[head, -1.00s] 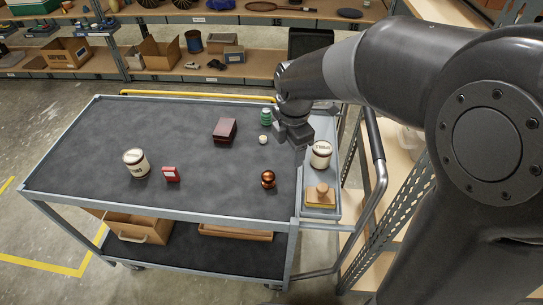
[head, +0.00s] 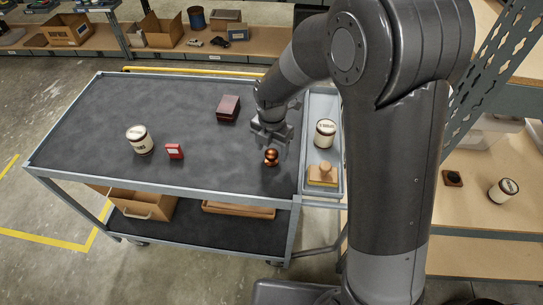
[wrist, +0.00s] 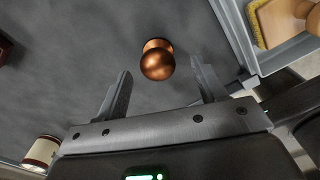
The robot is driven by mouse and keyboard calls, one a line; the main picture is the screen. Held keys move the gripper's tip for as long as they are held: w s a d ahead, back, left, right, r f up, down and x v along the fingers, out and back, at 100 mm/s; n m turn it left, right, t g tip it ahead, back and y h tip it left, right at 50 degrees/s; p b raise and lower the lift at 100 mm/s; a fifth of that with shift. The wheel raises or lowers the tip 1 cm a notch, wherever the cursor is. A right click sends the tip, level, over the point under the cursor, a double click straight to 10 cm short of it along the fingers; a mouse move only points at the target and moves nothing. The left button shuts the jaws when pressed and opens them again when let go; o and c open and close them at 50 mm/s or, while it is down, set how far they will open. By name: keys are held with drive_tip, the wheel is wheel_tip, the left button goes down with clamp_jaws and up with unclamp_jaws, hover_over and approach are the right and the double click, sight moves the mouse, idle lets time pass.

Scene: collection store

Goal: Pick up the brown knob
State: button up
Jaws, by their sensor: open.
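The brown knob (head: 271,157) is a shiny, copper-coloured rounded knob standing on the dark cart top near its right front edge. In the wrist view the knob (wrist: 157,60) lies just beyond the fingertips, roughly centred between them. My gripper (head: 270,143) is open and empty, close above and behind the knob in the head view. In the wrist view both fingers of my gripper (wrist: 162,82) are spread apart, and neither touches the knob.
The cart top (head: 100,110) also bears a labelled jar (head: 139,140), a small red box (head: 174,151) and a dark red box (head: 228,108). A side tray (head: 332,187) at right holds another jar (head: 325,133) and a wooden-handled brush (head: 322,174). The front middle is clear.

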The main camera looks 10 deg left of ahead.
sight(272, 152)
drive_tip(key=shift+w+a+f, duration=0.1)
drive_tip(key=shift+w+f, duration=0.05)
drive_tip(key=shift+f, duration=1.7)
drive_tip(key=shift+c, duration=0.6)
drive_tip(key=c, duration=1.1)
